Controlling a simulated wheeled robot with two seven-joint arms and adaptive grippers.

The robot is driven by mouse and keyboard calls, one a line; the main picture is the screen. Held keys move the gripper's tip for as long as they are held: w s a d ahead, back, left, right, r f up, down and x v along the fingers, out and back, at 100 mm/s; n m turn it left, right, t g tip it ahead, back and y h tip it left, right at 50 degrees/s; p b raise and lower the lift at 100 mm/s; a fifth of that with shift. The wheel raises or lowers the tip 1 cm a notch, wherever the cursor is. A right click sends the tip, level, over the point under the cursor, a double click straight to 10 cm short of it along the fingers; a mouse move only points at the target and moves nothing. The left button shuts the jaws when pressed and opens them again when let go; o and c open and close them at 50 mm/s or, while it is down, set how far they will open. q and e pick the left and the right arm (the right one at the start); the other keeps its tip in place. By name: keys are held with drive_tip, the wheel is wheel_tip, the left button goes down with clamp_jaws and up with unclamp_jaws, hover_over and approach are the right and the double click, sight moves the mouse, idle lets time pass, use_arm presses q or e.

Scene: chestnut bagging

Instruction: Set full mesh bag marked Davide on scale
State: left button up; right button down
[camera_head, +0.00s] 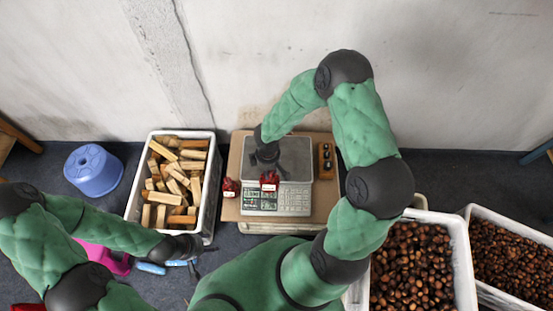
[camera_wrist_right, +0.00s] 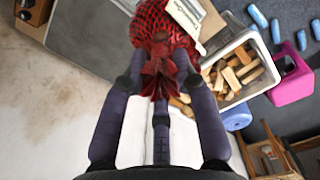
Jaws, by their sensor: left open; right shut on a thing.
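My right gripper (camera_head: 268,168) is shut on the gathered neck of a red mesh bag (camera_head: 269,181). The bag also fills the top middle of the right wrist view (camera_wrist_right: 165,28), with a white written label (camera_wrist_right: 186,14) beside it; I cannot read the name. The bag hangs over the front part of the scale (camera_head: 296,200), near the edge of its dark grey plate (camera_head: 302,158). I cannot tell whether it touches the scale. My left gripper (camera_head: 191,254) is open and empty, low at the left.
The scale stands on a tan board (camera_head: 230,208). A white crate (camera_head: 131,213) of wooden blocks is to its left, with a blue stool (camera_head: 93,170) beyond. Blue tools (camera_head: 151,268) and a pink box (camera_head: 112,261) lie near my left arm. Chestnut crates (camera_head: 462,262) stand at right.

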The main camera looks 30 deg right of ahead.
drive_tip(key=w+d+f+b, duration=0.5)
drive_tip(key=w+d+f, duration=0.4)
drive_tip(key=f, duration=0.4)
drive_tip(key=shift+w+b, duration=0.35)
drive_tip(key=shift+w, duration=0.35)
drive_tip(key=shift+d, duration=0.1)
drive_tip(key=shift+f, duration=0.15)
drive_tip(key=c, duration=1)
unclamp_jaws()
drive_tip(key=shift+o, duration=0.2)
